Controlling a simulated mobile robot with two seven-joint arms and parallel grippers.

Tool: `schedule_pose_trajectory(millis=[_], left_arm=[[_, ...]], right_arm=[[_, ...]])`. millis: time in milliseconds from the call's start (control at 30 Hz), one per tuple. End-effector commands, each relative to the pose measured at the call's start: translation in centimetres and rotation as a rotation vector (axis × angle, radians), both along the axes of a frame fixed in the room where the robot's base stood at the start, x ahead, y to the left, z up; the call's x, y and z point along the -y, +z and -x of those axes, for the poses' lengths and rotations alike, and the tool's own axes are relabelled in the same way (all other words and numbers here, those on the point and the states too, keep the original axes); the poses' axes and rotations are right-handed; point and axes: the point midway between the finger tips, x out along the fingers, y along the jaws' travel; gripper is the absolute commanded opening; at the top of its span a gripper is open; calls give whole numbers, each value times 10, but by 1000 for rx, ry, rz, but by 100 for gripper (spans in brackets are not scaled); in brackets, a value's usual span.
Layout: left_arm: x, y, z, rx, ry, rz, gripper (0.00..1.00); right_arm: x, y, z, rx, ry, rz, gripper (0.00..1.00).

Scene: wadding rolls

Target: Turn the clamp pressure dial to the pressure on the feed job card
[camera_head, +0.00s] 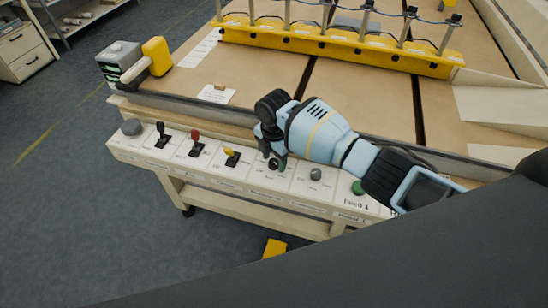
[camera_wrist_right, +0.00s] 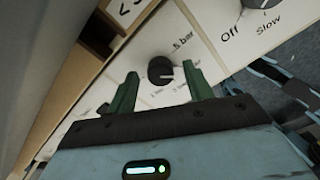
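The clamp pressure dial (camera_wrist_right: 161,71) is a round black knob on the white control panel, with a "5 bar" mark beside it and other marks too small to read. My right gripper (camera_wrist_right: 160,92) has its two green fingers apart, one on each side of the dial, with visible gaps between fingers and knob. In the head view my right gripper (camera_head: 276,160) is over the middle of the panel, and the dial (camera_head: 273,163) shows partly between the fingers. A small white card (camera_head: 216,95) lies on the table; its writing is unreadable. My left gripper is not in view.
The panel (camera_head: 255,190) also carries a grey knob (camera_head: 131,127), black (camera_head: 161,138), red (camera_head: 196,146) and yellow (camera_head: 231,156) levers, another grey knob (camera_head: 315,174) and a green button (camera_head: 358,187). A yellow beam (camera_head: 330,45) crosses the table behind.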

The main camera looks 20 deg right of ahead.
Motion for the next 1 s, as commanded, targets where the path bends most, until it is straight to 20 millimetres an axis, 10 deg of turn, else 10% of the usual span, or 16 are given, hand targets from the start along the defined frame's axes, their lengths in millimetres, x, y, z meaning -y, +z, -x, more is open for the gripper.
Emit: schedule_pose_trajectory(millis=[1000], left_arm=[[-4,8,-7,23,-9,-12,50]], right_arm=[[0,78,0,-1,-1,0,51]])
